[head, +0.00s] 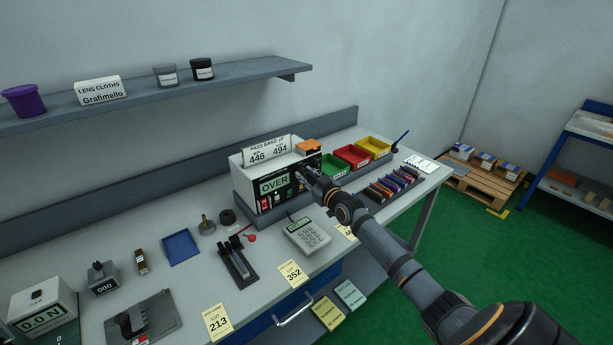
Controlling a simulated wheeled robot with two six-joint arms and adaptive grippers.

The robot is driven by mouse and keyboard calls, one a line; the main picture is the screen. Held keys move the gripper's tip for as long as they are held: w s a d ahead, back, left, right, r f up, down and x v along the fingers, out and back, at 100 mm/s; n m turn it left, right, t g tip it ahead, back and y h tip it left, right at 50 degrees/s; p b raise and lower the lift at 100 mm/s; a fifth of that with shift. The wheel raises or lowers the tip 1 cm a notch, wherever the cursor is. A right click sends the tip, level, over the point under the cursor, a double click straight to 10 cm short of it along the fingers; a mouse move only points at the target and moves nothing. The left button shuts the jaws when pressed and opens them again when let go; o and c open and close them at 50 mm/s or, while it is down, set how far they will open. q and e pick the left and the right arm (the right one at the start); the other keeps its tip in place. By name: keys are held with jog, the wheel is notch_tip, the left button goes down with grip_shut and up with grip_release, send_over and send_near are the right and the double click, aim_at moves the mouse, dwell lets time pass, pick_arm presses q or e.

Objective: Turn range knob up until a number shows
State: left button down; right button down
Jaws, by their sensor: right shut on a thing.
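The meter (246,165) is a white and dark box on a low grey plinth near the back of the bench. Its green display (274,185) reads "OVER". A card on top reads "PASS BAND" with 446 and 494. My right gripper (305,176) is at the right part of the meter's front panel, its fingers shut on what appears to be the range knob. The knob itself is hidden by the fingers. My left gripper is not in view.
Green (334,166), red (352,155) and yellow (374,146) bins stand right of the meter. A rack of coloured pieces (390,185) lies before them. A blue tray (180,247) lies left.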

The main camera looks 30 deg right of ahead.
jog(key=m, duration=0.5)
jog(key=shift+d+g+y+b, duration=0.1)
jog(key=shift+g+y+b, duration=0.2)
jog(key=shift+m, duration=0.4)
jog(key=c, duration=1)
grip_release()
jog(key=shift+c, duration=0.2)
jog(key=shift+r, duration=0.1)
notch_tip(320, 180, up, 10)
